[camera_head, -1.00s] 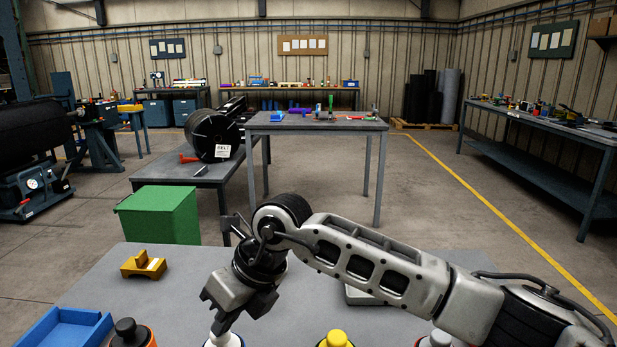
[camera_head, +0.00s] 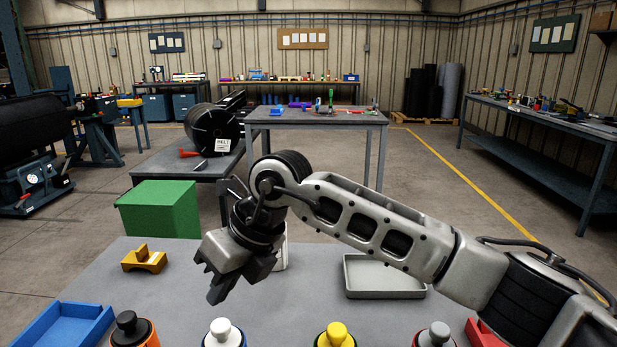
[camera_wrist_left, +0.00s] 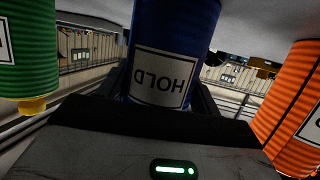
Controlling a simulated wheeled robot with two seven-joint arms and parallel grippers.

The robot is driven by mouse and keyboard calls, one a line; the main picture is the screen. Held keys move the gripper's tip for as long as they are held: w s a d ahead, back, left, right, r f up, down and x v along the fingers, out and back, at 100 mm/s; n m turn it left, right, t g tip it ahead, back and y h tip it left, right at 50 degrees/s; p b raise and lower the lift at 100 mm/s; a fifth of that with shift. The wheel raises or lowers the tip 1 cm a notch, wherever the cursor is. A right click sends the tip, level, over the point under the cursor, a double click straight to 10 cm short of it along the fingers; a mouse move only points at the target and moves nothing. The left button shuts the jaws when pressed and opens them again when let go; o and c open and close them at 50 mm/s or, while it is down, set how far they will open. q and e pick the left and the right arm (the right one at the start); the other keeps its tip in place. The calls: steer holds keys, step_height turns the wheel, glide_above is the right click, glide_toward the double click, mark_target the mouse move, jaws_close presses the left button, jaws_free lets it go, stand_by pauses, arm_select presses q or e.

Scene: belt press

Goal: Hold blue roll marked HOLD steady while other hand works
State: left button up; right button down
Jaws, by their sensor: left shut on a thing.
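The blue roll marked HOLD (camera_wrist_left: 172,45) fills the middle of the left wrist view, its label upside down in that picture. My left gripper (camera_wrist_left: 165,98) is shut on it, dark fingers on either side. In the head view, a blue-bodied roll with a white knob (camera_head: 222,333) stands at the near table edge, cut off by the frame; it seems to be the same roll. My left arm is out of the head view. My right gripper (camera_head: 217,284) hangs above and beyond the white knob, apart from it. I cannot tell its jaw opening.
Beside the held roll are a green roll (camera_wrist_left: 28,50) and an orange roll (camera_wrist_left: 300,95). A yellow knob (camera_head: 337,333) and a grey knob (camera_head: 438,334) stand right. The table also holds a blue tray (camera_head: 62,328), yellow block (camera_head: 145,260) and grey tray (camera_head: 385,292).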

arm_select(q)
steer(key=o, duration=1.4)
steer(key=shift+c, duration=0.2)
steer(key=shift+s, duration=0.1)
